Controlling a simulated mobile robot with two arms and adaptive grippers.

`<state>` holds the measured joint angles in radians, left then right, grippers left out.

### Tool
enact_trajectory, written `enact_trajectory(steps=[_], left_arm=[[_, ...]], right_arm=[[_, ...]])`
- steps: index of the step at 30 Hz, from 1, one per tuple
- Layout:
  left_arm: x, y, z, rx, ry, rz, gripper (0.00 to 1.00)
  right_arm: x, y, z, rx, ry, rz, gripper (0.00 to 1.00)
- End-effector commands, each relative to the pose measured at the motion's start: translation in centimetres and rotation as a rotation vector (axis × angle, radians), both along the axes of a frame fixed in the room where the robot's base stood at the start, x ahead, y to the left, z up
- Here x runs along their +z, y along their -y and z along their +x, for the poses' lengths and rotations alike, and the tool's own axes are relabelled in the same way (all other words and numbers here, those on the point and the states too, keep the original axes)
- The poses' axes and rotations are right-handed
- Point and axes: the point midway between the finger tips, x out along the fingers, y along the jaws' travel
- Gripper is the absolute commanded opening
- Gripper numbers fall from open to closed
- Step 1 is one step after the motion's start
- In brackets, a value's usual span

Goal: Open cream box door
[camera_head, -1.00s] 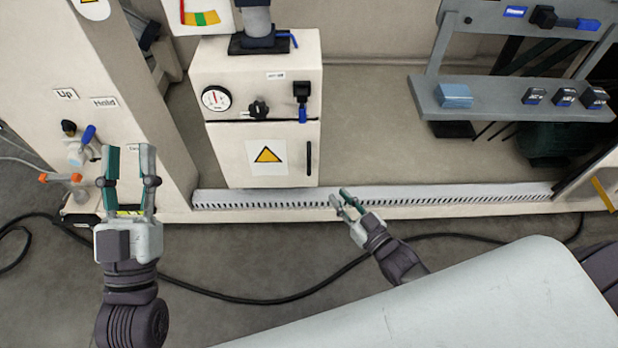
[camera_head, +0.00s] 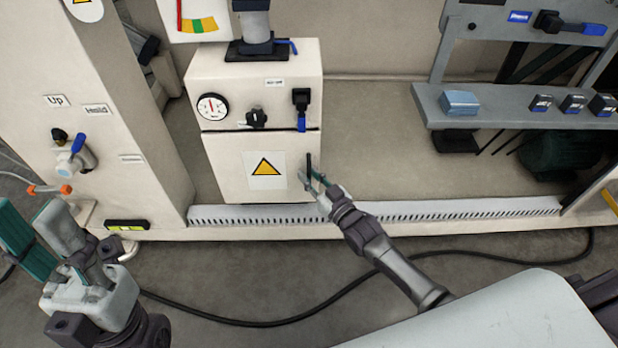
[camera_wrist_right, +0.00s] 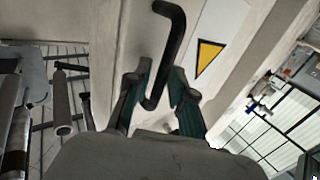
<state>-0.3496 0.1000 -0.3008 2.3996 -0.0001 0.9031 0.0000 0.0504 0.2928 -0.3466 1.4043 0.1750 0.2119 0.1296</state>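The cream box door (camera_head: 232,165) carries a yellow warning triangle and looks closed on the front of the cream box. Its black vertical handle (camera_head: 309,164) is at the door's right side. My right gripper (camera_head: 311,178) is at the lower part of the handle. In the right wrist view, the handle (camera_wrist_right: 172,45) reaches down between the open fingers (camera_wrist_right: 158,92), with gaps visible beside it. My left gripper (camera_head: 38,238) is open and empty at the lower left, away from the box.
A gauge (camera_head: 211,107), a black knob (camera_head: 256,117) and a blue-tipped lever (camera_head: 301,110) sit above the door. A slotted grey rail (camera_head: 420,210) runs along the base below it. A cable (camera_head: 260,322) lies on the floor.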

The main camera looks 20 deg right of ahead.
Motion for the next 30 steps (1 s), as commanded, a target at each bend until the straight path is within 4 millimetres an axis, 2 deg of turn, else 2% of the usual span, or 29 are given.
enact_trajectory(steps=[11,15,30], left_arm=[[-0.20,0.01,0.04,0.000,-0.003,0.001,0.40],[-0.21,0.02,0.04,0.000,-0.003,0.001,0.40],[-0.03,0.02,0.07,0.000,-0.004,0.001,0.40]], right_arm=[[0.02,-0.18,0.54,0.000,-0.001,0.000,0.23],[0.02,-0.18,0.52,0.000,0.000,0.000,0.00],[0.04,-0.28,0.30,-0.006,-0.001,0.001,0.00]])
